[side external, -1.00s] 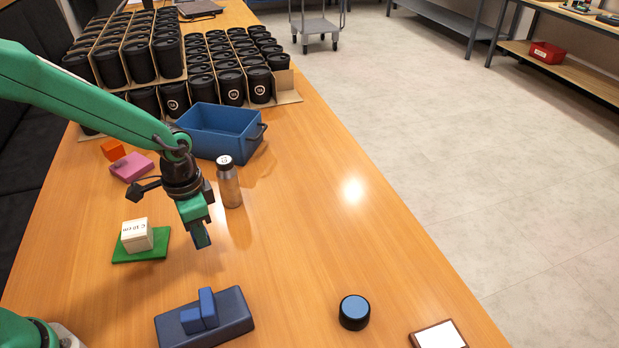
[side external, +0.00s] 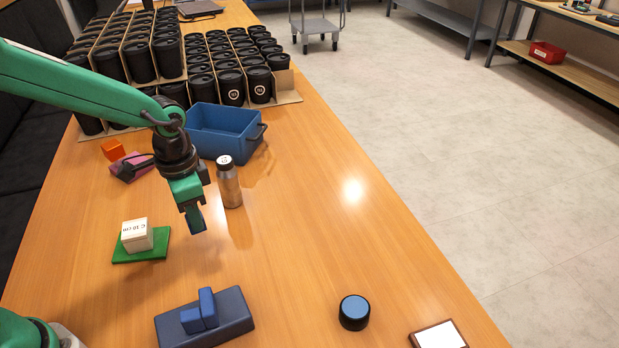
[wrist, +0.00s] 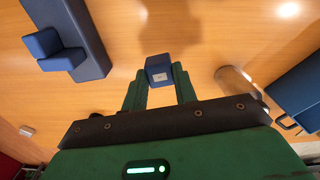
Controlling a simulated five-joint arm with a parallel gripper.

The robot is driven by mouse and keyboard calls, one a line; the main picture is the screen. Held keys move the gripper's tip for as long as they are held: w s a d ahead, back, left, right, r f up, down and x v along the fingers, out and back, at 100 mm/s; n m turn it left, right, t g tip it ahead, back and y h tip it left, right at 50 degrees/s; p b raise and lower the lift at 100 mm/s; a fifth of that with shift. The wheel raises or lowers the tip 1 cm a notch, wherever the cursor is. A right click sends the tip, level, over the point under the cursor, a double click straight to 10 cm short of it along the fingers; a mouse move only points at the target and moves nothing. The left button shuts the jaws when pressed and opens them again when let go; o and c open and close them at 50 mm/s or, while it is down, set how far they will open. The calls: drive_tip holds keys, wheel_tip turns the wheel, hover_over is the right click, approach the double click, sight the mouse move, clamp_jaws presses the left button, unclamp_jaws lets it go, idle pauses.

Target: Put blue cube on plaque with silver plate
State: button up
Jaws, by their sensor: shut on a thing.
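The plaque with the silver plate (side external: 438,336) lies at the bottom right of the side view. It has a dark wooden border around a bright plate, and its lower part is cut off. It is well apart from my gripper.
A dark blue block with smaller blue pieces (side external: 232,308) lies at the front. A round black puck (side external: 354,312) is left of the plaque. The bottle (side external: 229,184) and blue bin (side external: 217,130) stand behind. A pale cube (side external: 137,235) sits on a green plate (side external: 152,253).

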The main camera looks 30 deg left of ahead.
drive_tip(key=shift+d, duration=0.1)
drive_tip(key=w+d+r, duration=0.2)
drive_tip(key=w+d, duration=0.5)
drive_tip(key=d, duration=0.4)
drive_tip(key=m, duration=0.2)
approach(425, 346)
drive_tip(key=shift+f, duration=0.6)
drive_tip(key=shift+f, duration=0.1)
drive_tip(key=shift+f, duration=1.9)
drive_tip(key=shift+f, duration=0.1)
